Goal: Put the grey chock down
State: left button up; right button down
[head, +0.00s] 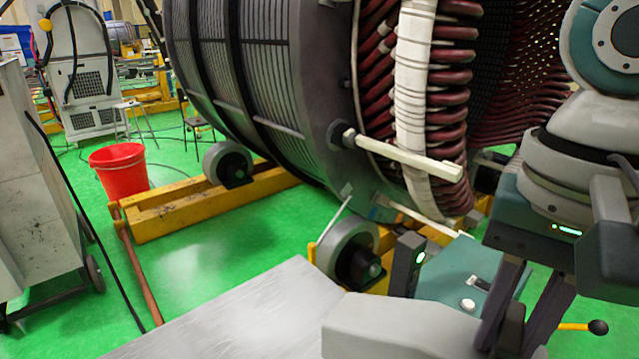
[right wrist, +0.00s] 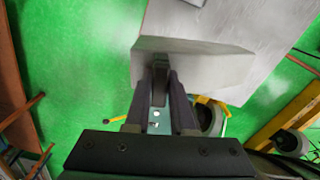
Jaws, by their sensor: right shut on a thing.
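The grey chock (head: 405,328) is a plain, light grey block at the bottom of the head view. It also shows in the right wrist view (right wrist: 215,70). My right gripper (head: 510,335) comes down from the right with its dark fingers at the chock's right end. In the right wrist view my right gripper (right wrist: 160,95) is shut on the chock's near part. The chock overlaps the edge of a bare metal tabletop (head: 225,325) in both views. I cannot tell whether it touches the top. My left gripper is not in view.
A large stator (head: 250,80) with red coils rests on rollers (head: 348,250) in a yellow frame (head: 205,205) behind the tabletop. A white bar (head: 410,158) juts from it towards my right arm. A red bucket (head: 120,170) stands on the green floor.

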jog(key=f+b, duration=0.1)
jog(key=f, duration=0.1)
jog(key=w+f+m+b, duration=0.1)
jog(key=f+b, duration=0.1)
jog(key=f+m+b, duration=0.1)
jog(key=f+b, duration=0.1)
jog(key=f, duration=0.1)
jog(key=shift+w+a, duration=0.3)
jog(key=shift+a, duration=0.1)
jog(key=shift+w+a+f+m+b, duration=0.15)
jog(key=shift+f+m+b, duration=0.4)
jog(key=shift+b, duration=0.2)
notch_tip(320, 180, down, 6)
jog(key=b, duration=0.4)
jog(key=shift+f+b, duration=0.15)
jog(key=shift+b, duration=0.15)
pick_arm(q)
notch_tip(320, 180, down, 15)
jog(key=b, duration=0.1)
pick_arm(e)
notch_tip(320, 180, down, 13)
jog(key=shift+f, duration=0.2)
pick_arm(q)
jog(key=shift+b, duration=0.3)
